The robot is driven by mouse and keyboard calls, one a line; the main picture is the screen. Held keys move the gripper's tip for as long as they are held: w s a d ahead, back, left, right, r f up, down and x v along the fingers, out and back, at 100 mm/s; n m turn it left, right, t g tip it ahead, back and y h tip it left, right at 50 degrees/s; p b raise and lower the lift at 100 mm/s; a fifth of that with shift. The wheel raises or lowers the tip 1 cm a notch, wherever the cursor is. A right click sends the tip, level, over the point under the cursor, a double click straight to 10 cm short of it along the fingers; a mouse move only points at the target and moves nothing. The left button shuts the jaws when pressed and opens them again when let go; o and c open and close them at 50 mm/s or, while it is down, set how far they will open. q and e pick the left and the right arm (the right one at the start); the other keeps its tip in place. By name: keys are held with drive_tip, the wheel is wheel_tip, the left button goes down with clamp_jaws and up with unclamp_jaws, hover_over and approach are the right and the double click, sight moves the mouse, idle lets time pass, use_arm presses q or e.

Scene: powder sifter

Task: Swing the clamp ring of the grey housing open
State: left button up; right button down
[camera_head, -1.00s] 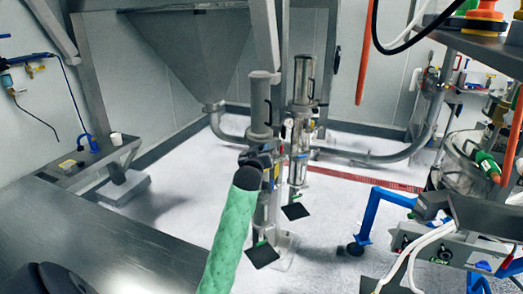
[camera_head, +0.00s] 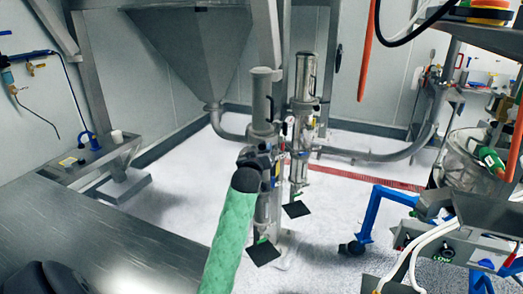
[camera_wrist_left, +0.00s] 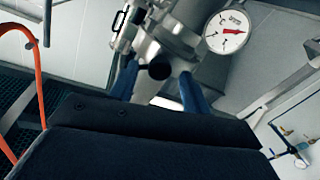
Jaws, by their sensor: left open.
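A tall matte grey cylindrical housing (camera_head: 262,100) stands mid-picture in the head view, left of a shinier steel cylinder (camera_head: 304,80). My left arm, in a green sleeve, reaches up to it from below. My left gripper (camera_head: 262,156) is in front of the housing's lower part and hides some of it. In the left wrist view, two blue fingers stand apart around a round black knob (camera_wrist_left: 160,67), in front of metal fittings (camera_wrist_left: 172,35). I cannot tell whether they touch it. I cannot make out the clamp ring clearly. My right gripper is not in view.
A dial gauge (camera_wrist_left: 228,32) is close to the fittings in the left wrist view. A steel table (camera_head: 110,235) fills the lower left of the head view. A blue frame (camera_head: 372,210) stands at the right. A hopper (camera_head: 195,50) hangs behind.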

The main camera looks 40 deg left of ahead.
use_arm(q)
drive_tip(key=b+v, duration=0.1)
drive_tip(key=v, duration=0.2)
drive_tip(key=shift+s+d+f, duration=0.1)
drive_tip(key=shift+s, duration=0.15)
drive_tip(key=shift+s+d, duration=0.25)
drive_tip(key=shift+s, duration=0.4)
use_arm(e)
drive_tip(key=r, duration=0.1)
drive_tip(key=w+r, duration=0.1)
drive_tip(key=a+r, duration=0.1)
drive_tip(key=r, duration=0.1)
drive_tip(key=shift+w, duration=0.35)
